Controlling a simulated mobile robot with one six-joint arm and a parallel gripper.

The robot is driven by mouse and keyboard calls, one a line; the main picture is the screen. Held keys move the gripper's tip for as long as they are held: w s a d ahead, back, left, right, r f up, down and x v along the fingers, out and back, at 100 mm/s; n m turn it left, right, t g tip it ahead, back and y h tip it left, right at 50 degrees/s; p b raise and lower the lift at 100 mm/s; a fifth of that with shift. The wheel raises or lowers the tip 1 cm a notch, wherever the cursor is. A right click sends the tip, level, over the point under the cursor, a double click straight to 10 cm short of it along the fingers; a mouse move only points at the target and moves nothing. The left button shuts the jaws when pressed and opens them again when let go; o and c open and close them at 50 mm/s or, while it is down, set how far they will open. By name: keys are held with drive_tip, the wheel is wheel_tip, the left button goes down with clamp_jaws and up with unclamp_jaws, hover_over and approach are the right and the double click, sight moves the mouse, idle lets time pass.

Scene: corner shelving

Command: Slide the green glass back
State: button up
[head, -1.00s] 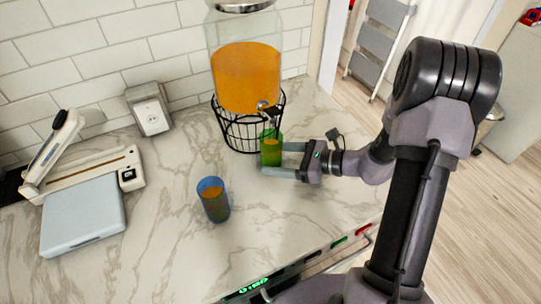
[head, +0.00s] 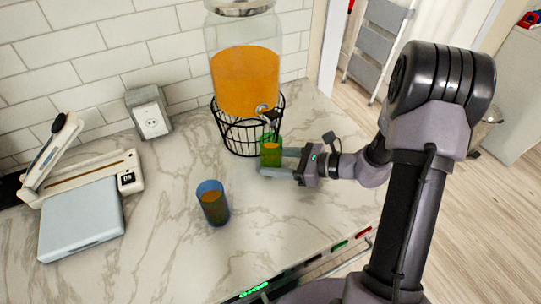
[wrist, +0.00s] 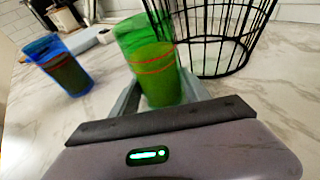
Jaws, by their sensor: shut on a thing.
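The green glass (head: 271,152), with drink inside, stands on the marble counter under the spout of the orange drink dispenser (head: 245,80). My gripper (head: 275,163) reaches in from the right, and its two fingers are shut on the glass. In the wrist view the green glass (wrist: 155,65) sits between the fingers, close beside the black wire stand (wrist: 225,40). The lower part of the glass is partly hidden by the gripper.
A blue glass (head: 212,203) with drink stands left of and nearer than the green one. A white slicer-like device (head: 85,205) is at the left, and an outlet box (head: 150,113) is by the wall. The counter's front middle is clear.

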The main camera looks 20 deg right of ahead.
sight(288, 191)
drive_tip(key=shift+s+d, duration=0.25)
drive_tip(key=shift+s, duration=1)
drive_tip(key=shift+s+d, duration=0.25)
drive_tip(key=shift+s, duration=1)
drive_tip(key=shift+s+d, duration=0.25)
drive_tip(key=shift+s, duration=1)
drive_tip(key=shift+w+d, duration=0.6)
drive_tip(key=shift+d, duration=2.35)
drive_tip(key=shift+w+d, duration=0.55)
drive_tip(key=shift+d, duration=2.35)
drive_tip(key=shift+w+d, duration=0.6)
drive_tip(key=shift+d, duration=2.35)
drive_tip(key=shift+p, duration=0.3)
drive_tip(key=o, duration=1.1)
drive_tip(key=shift+c, duration=0.2)
